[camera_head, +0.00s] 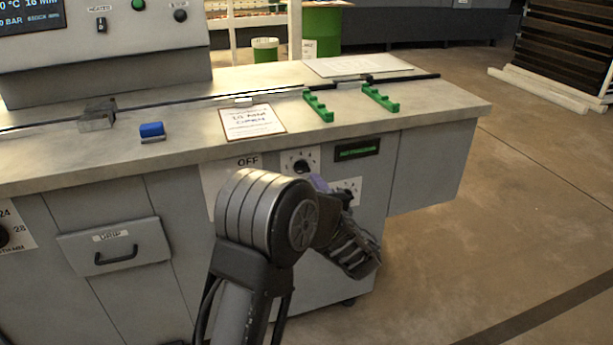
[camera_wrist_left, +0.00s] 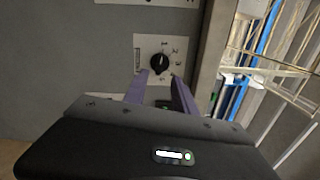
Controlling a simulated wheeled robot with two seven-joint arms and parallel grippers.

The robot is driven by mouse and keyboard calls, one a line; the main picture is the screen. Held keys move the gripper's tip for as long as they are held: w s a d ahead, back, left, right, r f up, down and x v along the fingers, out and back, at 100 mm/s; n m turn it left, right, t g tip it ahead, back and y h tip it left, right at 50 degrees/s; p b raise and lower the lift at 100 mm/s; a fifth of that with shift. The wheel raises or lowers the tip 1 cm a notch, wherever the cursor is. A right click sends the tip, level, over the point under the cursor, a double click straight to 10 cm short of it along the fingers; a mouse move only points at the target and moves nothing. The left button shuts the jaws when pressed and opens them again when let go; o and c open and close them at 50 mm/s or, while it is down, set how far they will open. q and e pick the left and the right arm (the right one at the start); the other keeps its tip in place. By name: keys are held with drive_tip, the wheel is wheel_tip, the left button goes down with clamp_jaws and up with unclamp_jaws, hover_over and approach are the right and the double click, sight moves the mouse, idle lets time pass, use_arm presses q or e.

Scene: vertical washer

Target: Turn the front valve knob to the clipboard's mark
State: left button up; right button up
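The grey cabinet front carries a black knob (camera_head: 301,166) on a white dial plate below the worktop edge. A second dial plate (camera_head: 352,185) lies lower right, partly covered by my arm. In the left wrist view a black knob (camera_wrist_left: 159,63) with a pale pointer line sits on a white dial plate; I cannot tell which head-view dial it is. My left gripper (camera_wrist_left: 158,84) is open, its two purple fingers apart just in front of that knob. The purple fingers (camera_head: 318,182) barely show in the head view. The clipboard (camera_head: 252,121) lies on the worktop; its handwriting is too small to read surely. My right gripper is out of view.
A blue block (camera_head: 152,130), a grey metal block (camera_head: 97,117) and two green racks (camera_head: 318,106) stand on the worktop (camera_head: 210,145). A drawer handle (camera_head: 117,254) projects from the cabinet at left. Open floor (camera_head: 510,190) lies to the right.

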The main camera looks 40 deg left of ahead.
sight(304, 171)
use_arm(q)
drive_tip(key=x, duration=0.7)
drive_tip(key=shift+c, duration=0.4)
clamp_jaws()
drive_tip(key=shift+f, duration=0.1)
